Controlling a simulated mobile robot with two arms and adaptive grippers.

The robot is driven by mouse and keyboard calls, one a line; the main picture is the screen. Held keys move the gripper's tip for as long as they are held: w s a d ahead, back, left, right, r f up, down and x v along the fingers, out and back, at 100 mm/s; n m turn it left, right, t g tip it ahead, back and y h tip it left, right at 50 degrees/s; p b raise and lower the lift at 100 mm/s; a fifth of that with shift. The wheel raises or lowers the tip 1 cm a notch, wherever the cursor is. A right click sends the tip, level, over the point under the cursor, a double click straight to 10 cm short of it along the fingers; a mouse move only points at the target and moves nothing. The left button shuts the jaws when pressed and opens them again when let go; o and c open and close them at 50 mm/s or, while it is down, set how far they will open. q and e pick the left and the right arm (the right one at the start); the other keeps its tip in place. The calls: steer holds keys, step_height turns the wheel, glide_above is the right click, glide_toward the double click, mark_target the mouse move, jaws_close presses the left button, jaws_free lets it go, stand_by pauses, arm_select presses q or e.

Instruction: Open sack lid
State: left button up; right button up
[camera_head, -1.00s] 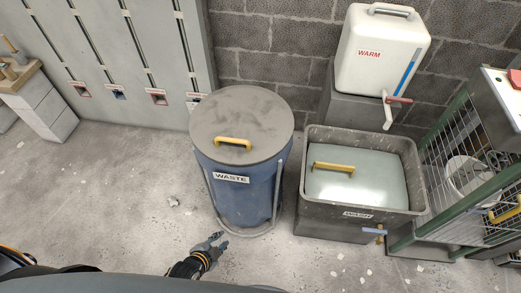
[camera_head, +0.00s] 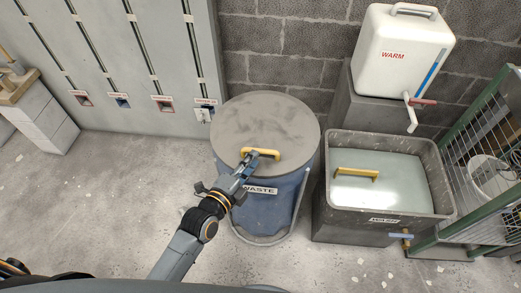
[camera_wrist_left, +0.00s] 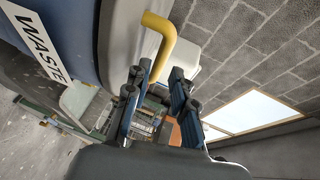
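The round grey lid (camera_head: 264,119) lies flat on the blue sack bin (camera_head: 268,209) labelled WASTE. A yellow handle (camera_head: 266,152) stands on the lid near its front. My left gripper (camera_head: 248,160) reaches up from below to the handle's left end. In the left wrist view, the gripper (camera_wrist_left: 156,88) has its fingers apart, and the yellow handle (camera_wrist_left: 163,45) shows just beyond the fingertips, nearer the left finger. I cannot tell whether they touch. My right gripper is not in view.
Right of the bin stands a grey wash tub (camera_head: 325,218) with a pale panel and another yellow handle (camera_head: 356,173). A white WARM tank (camera_head: 398,52) with a tap stands behind it. A green wire rack (camera_head: 470,165) is at far right. The floor at left is clear.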

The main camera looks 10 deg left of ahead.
mark_target(260, 150)
arm_select(q)
steer(key=x, duration=0.4)
steer(key=shift+w+d, duration=0.1)
steer(key=shift+w, duration=0.1)
steer(key=shift+w+d+f, duration=0.1)
steer(key=shift+w+d, duration=0.05)
steer(key=shift+w, duration=0.35)
jaws_close()
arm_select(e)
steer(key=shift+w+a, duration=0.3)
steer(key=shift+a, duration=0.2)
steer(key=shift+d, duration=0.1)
